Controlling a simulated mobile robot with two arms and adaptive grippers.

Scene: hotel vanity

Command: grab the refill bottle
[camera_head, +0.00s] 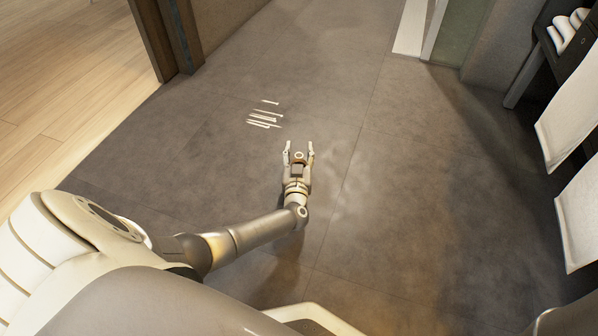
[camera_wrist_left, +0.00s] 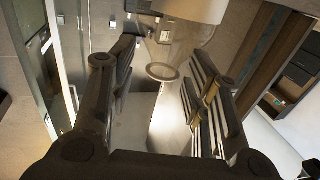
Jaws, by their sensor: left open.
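I cannot make out a refill bottle in either view. My left gripper (camera_head: 300,146) is over the grey tiled floor in the head view, with its two fingers apart and nothing between them. In the left wrist view, the open fingers of my left gripper (camera_wrist_left: 160,62) frame a distant part of the room. My right gripper does not show.
White towels (camera_head: 572,110) hang at the right, with rolled towels (camera_head: 568,28) on a dark shelf above. A wooden door frame (camera_head: 167,38) stands at upper left. A small round table (camera_wrist_left: 162,72) shows in the wrist view.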

